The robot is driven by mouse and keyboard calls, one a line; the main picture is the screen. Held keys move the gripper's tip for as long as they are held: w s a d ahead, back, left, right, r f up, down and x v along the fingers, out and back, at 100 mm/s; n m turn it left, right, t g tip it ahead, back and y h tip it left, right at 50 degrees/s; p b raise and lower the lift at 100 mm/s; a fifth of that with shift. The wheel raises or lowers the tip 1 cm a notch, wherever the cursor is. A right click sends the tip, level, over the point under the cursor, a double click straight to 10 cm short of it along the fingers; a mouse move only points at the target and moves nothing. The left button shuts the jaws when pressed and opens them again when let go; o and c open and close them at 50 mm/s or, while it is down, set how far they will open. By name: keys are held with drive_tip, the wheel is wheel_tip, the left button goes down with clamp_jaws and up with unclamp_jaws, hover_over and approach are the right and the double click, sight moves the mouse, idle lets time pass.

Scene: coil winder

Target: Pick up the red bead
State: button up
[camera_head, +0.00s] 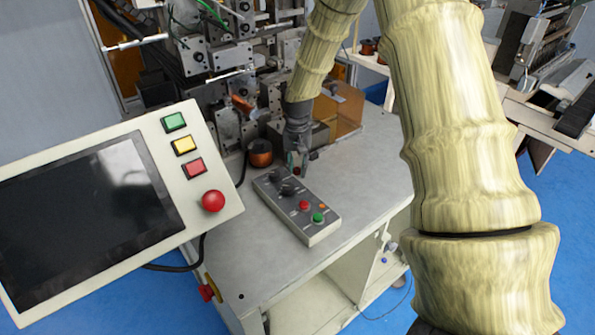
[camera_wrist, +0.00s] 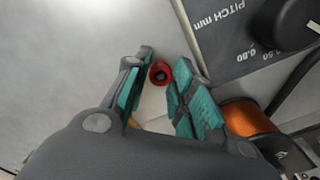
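The red bead (camera_wrist: 160,73) shows in the wrist view as a small ring with a dark hole, against the pale table top. My gripper (camera_wrist: 163,70) has its teal-padded fingers on either side of the bead, near the tips. The fingers stand apart, with a narrow gap at each side of the bead; I cannot tell whether either one touches it. In the head view my gripper (camera_head: 300,172) points down just behind the control box, low over the table. The bead cannot be made out clearly there.
The grey control box (camera_head: 322,225) with knobs and buttons lies close to my gripper. A copper wire spool (camera_head: 260,154) stands left of it. The winding machine rises behind. A screen panel (camera_head: 90,215) fills the left front. The bare table (camera_head: 365,165) is clear at right.

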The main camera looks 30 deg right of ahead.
drive_tip(key=shift+c, duration=0.7)
wheel_tip(320, 180, up, 10)
drive_tip(key=b, duration=0.3)
idle(0.3)
